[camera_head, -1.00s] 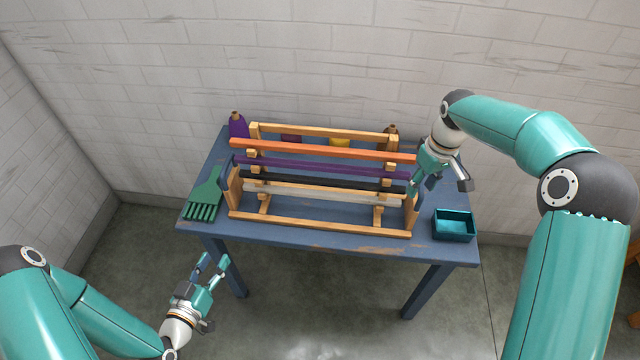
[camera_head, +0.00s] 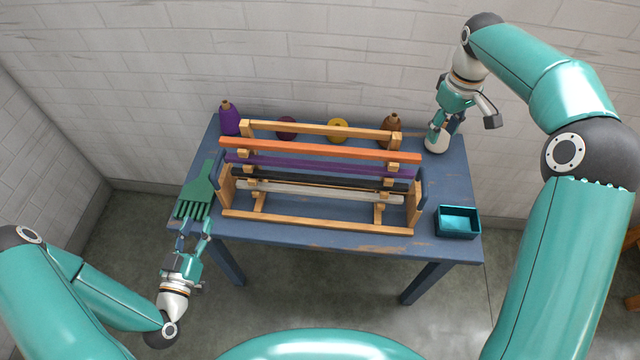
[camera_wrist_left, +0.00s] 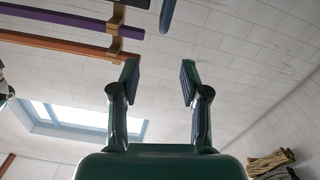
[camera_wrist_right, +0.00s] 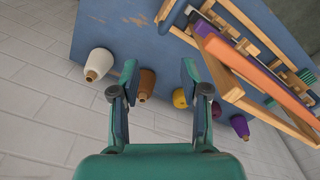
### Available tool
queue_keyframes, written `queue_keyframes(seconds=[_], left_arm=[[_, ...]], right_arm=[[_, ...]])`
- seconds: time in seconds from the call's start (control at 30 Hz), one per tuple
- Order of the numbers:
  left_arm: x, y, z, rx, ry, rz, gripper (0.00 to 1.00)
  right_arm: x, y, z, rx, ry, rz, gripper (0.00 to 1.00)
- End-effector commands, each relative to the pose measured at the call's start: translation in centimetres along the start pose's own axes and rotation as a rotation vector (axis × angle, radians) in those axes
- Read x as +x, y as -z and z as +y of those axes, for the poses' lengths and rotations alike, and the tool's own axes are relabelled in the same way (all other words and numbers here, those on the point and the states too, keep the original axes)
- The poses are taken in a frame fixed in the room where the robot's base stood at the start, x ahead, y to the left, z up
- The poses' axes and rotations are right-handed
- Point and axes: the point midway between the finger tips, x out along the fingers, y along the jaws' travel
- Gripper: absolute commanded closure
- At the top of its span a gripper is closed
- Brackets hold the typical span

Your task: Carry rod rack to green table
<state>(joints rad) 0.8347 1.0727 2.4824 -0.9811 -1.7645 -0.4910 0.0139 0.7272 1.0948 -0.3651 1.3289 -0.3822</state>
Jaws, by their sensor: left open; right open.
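The wooden rod rack (camera_head: 318,222) stands on the blue table and holds an orange, a purple, a black and a white rod, with a dark blue handle at each end. The right wrist view shows its orange rod (camera_wrist_right: 243,66); the left wrist view shows it at upper left (camera_wrist_left: 60,45). My left gripper (camera_head: 194,238) is open and empty at the table's front left edge, just below the green comb. My right gripper (camera_head: 446,128) is open and empty, above the back right of the table by a white cone, apart from the rack. No green table is in view.
The blue table (camera_head: 452,185) also bears a green comb (camera_head: 196,192), a teal box (camera_head: 457,222), and purple (camera_head: 229,120), maroon (camera_head: 287,128), yellow (camera_head: 337,130), brown (camera_head: 390,130) and white (camera_head: 437,142) yarn cones. A brick wall stands close behind.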

Motion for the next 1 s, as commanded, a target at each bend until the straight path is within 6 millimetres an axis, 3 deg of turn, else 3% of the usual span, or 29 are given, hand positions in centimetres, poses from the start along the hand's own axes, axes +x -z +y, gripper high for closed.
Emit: queue_keyframes(seconds=[0.17, 0.37, 1.0], left_arm=[[0.0, 0.0, -0.3, 0.002, 0.008, 0.001, 0.54], [1.9, 0.1, -0.3, 0.005, 0.007, 0.003, 0.54], [13.8, 0.2, -0.5, 0.003, 0.01, 0.005, 0.54]], right_arm=[[0.4, 0.5, -0.4, -0.01, 0.001, -0.001, 0.54], [2.3, 0.6, -0.4, -0.012, 0.001, -0.003, 0.54], [14.3, 0.6, -0.5, -0.012, 0.002, -0.002, 0.54]])
